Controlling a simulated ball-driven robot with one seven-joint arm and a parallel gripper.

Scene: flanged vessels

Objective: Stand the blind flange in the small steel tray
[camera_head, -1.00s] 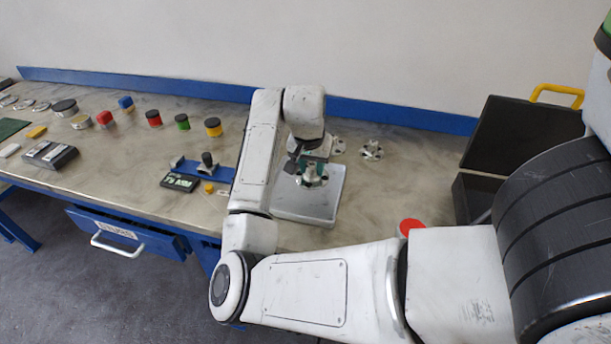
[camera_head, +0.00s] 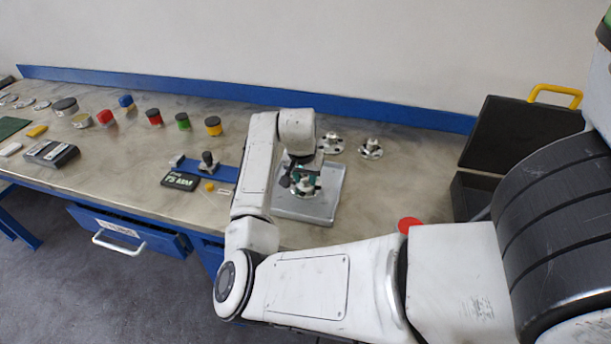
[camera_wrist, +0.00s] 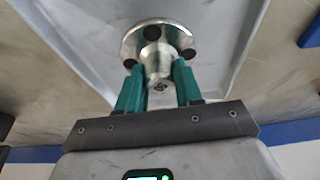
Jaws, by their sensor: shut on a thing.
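The blind flange (camera_wrist: 130,45) is a round steel disc with dark bolt holes and a central steel stub. In the wrist view my gripper (camera_wrist: 160,85) has its two green fingers shut on that stub. In the head view the held flange (camera_head: 306,186) shows over the small steel tray (camera_head: 312,212). The tray is shallow and grey with a raised rim, and its floor also shows in the wrist view (camera_wrist: 85,25). The flange appears upright, stub toward my gripper. I cannot tell whether its underside touches the tray floor.
Two other steel flanged pieces (camera_head: 331,143) and (camera_head: 371,149) stand behind the tray. A blue fixture (camera_head: 215,169) and a dark display (camera_head: 180,181) are to the left. A red disc (camera_head: 409,225) and an open black case (camera_head: 520,140) are to the right.

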